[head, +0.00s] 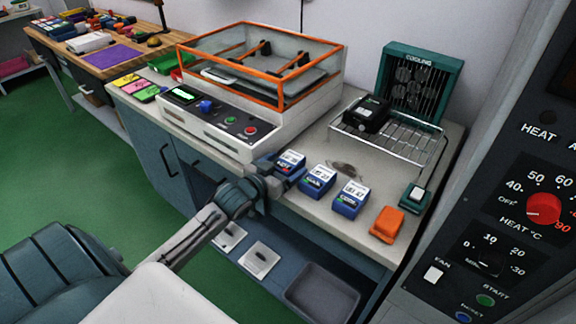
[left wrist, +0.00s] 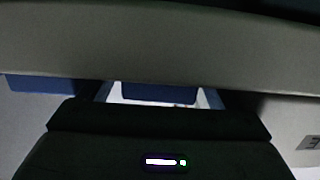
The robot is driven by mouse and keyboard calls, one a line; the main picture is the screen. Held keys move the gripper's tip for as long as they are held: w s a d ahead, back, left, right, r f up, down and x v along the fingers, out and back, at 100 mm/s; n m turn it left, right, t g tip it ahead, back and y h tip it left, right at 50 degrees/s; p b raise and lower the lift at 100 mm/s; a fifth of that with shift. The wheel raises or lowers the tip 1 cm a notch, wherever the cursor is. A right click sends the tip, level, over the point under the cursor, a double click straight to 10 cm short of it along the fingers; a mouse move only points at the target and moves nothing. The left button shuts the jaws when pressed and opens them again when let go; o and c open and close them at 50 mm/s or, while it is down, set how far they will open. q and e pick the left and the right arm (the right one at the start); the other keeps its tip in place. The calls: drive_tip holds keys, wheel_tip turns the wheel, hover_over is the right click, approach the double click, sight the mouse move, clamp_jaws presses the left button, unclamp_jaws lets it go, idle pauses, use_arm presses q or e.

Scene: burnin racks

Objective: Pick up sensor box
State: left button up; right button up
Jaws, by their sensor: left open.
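Three blue sensor boxes with white labelled tops stand in a row on the counter: a left one (head: 290,163), a middle one (head: 318,180) and a right one (head: 351,199). My left gripper (head: 281,174) is at the near left side of the left box, low over the counter's front edge. It is open; its fingers are dark and partly merge with the box, so I cannot tell if they touch it. In the left wrist view a blue part (left wrist: 160,92) shows in a narrow gap, with dark surfaces around it. My right gripper is out of view.
A shaker with an orange-framed clear cover (head: 283,98) stands behind. An orange box (head: 387,224) and a teal box (head: 415,196) are at the right. A black box (head: 365,114) sits on a wire rack (head: 400,148). A heat panel (head: 500,240) borders the right.

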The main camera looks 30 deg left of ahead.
use_arm(q)
drive_tip(key=shift+w+f, duration=0.2)
drive_tip(key=shift+w, duration=0.8)
drive_tip(key=c, duration=1.2)
